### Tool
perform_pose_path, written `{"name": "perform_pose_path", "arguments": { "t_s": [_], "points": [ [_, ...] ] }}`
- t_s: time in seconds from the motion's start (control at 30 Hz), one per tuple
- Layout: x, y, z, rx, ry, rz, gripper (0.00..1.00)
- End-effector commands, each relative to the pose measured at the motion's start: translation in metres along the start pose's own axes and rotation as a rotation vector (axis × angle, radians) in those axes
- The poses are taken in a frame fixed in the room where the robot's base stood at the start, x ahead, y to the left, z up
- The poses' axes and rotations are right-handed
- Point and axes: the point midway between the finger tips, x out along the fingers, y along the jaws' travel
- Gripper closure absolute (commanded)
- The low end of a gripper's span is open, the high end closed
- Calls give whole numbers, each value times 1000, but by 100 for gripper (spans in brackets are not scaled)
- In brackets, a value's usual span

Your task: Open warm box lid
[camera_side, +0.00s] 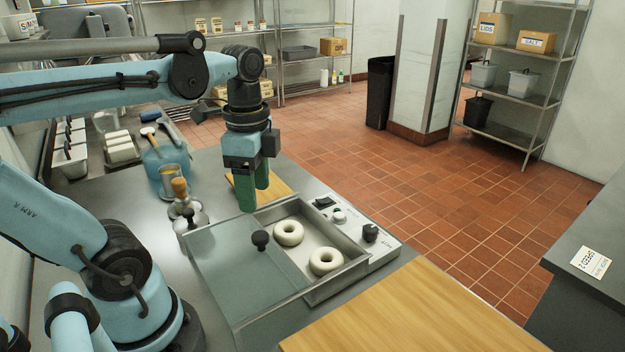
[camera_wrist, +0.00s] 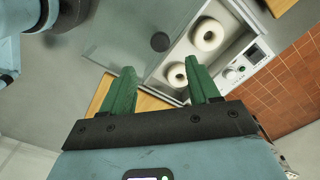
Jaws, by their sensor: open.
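The warm box (camera_side: 338,281) is a shallow metal box on the counter with a control panel along its right side. Its lid (camera_side: 228,266) is a see-through grey panel with a black knob (camera_side: 261,240), lying over the left part and overhanging to the left. The lid (camera_wrist: 125,38) and knob (camera_wrist: 160,41) also show in the wrist view. Two pale bagels (camera_side: 289,233) (camera_side: 325,261) lie in the uncovered right part. My gripper (camera_side: 254,196) is open and empty, pointing down above the box's back edge, behind the knob. Its green fingers (camera_wrist: 162,75) are spread apart in the wrist view.
A wooden board (camera_side: 410,312) lies in front of the box, and a smaller board (camera_side: 262,187) behind it. A control knob (camera_side: 371,232) rises at the box's right.

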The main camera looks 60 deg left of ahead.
Motion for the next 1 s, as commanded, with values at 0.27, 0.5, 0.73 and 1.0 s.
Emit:
{"name": "perform_pose_path", "arguments": {
  "t_s": [0.27,0.5,0.73,1.0],
  "points": [
    [-24,0,0,0,0,0,39],
    [-26,0,0,0,0,0,39],
    [-23,0,-2,-21,10,-15,39],
    [14,-7,-40,-348,215,-193,39]
  ]
}}
